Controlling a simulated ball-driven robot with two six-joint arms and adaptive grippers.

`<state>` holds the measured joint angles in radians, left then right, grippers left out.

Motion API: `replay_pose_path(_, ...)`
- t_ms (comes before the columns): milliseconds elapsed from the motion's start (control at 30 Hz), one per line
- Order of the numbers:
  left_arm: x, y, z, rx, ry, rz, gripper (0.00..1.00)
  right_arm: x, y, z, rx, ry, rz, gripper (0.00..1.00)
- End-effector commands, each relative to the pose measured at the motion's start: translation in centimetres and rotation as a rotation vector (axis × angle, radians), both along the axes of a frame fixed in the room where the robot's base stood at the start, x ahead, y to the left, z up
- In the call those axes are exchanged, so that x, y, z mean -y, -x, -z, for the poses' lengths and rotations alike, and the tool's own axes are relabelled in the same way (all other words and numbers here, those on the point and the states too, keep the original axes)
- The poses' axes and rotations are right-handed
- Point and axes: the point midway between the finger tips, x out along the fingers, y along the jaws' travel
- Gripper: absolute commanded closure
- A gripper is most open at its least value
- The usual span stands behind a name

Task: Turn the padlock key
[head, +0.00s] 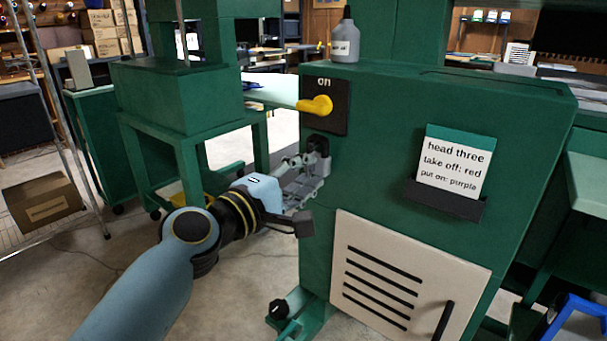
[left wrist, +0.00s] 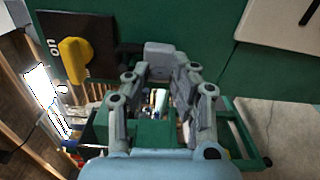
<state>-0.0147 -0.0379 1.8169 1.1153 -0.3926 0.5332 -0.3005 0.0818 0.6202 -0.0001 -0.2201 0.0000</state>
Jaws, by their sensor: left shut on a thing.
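A dark padlock (head: 318,147) hangs at the left edge of the green machine cabinet, just below the switch plate. In the left wrist view a grey block (left wrist: 159,54), which looks like the padlock body, sits straight beyond the fingertips. My left gripper (head: 308,168) reaches the padlock from the front left. It is shut, with its fingertips (left wrist: 165,78) close against the block. The key is hidden between the fingers, so its turn angle cannot be seen. My right gripper is in neither view.
A yellow rotary handle (head: 316,105) on a black plate marked "on" sits just above the padlock. A card (head: 455,162) in a holder and a louvred cream panel (head: 405,280) are on the cabinet front. A grey bottle (head: 346,42) stands on top.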

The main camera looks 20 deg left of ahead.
Motion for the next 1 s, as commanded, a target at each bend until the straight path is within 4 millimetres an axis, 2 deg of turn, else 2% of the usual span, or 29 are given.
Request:
replay_pose_path(100,0.0,0.1,0.2,-0.004,0.001,0.001,1.0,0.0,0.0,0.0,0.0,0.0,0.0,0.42)
replay_pose_path(133,0.0,0.1,0.2,-0.004,0.001,0.001,0.73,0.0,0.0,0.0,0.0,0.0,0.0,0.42)
replay_pose_path(300,0.0,0.0,0.1,-0.003,0.001,0.001,0.54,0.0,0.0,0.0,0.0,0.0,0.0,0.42)
replay_pose_path(767,0.0,0.0,-0.1,-0.009,0.024,0.0,0.54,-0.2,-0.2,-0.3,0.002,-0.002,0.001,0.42)
replay_pose_path(867,0.0,0.0,-0.4,-0.042,0.112,0.0,0.54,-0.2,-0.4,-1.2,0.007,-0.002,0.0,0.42)
replay_pose_path(1000,-0.1,-0.1,-0.9,-0.136,0.373,-0.001,0.54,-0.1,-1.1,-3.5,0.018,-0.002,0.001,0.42)
